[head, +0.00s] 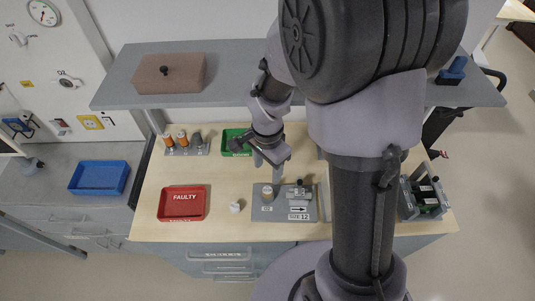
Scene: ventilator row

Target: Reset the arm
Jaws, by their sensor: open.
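My arm fills the middle and right of the head view, and its gripper (272,160) hangs open over the wooden bench. The jaws look empty. The gripper is above and behind the grey board (262,215), close to the right end of the green GOOD tray (233,142), and appears clear of both. The arm hides part of the bench right of the board.
A red FAULTY tray (183,203) and a small white piece (235,207) lie left of the board. A holder with several cylinders (185,144) stands behind. A grey shelf (225,88) carries a brown box (170,74). A rack (424,195) stands right.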

